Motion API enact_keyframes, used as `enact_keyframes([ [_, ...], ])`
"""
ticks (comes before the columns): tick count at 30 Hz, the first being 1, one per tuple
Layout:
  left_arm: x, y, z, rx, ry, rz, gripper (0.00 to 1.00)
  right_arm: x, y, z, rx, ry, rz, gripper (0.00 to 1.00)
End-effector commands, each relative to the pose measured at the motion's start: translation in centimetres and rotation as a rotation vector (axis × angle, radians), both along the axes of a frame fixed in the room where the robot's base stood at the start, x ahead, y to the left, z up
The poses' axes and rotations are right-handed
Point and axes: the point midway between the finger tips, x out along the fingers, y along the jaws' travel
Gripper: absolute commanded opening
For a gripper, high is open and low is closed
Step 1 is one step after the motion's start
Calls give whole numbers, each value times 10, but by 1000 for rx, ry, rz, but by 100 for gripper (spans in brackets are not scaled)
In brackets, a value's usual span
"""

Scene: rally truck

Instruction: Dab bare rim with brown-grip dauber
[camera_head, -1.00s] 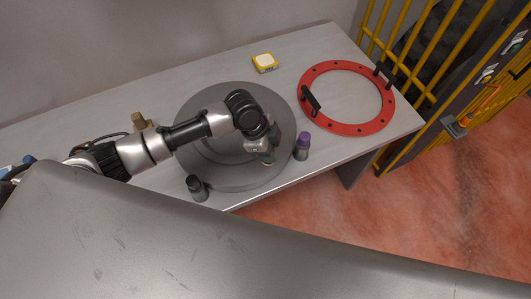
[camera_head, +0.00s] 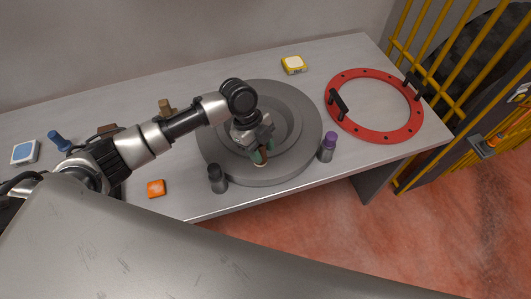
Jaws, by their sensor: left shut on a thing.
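The grey round rim (camera_head: 304,163) lies flat on the table, with a recessed middle. My left gripper (camera_head: 262,151) reaches over it from the left and points down at its near side. My right gripper is not in view.
A dark-capped bottle (camera_head: 217,180) and a purple-capped one (camera_head: 327,148) stand near the rim. An orange block (camera_head: 156,188) lies left. A red ring (camera_head: 399,132) with black handles lies right. Yellow bars (camera_head: 409,60) stand beyond the table's right end.

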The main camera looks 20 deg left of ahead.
Motion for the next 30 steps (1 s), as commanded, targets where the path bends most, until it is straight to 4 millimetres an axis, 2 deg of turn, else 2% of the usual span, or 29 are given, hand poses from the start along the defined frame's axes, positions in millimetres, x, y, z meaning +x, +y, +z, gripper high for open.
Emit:
enact_keyframes([
  [12,0,0,3,-1,0,0,15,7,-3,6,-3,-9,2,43],
  [24,0,-1,-34,-2,1,1,15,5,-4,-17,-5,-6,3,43],
  [30,0,-1,-40,-2,0,0,15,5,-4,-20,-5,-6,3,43],
])
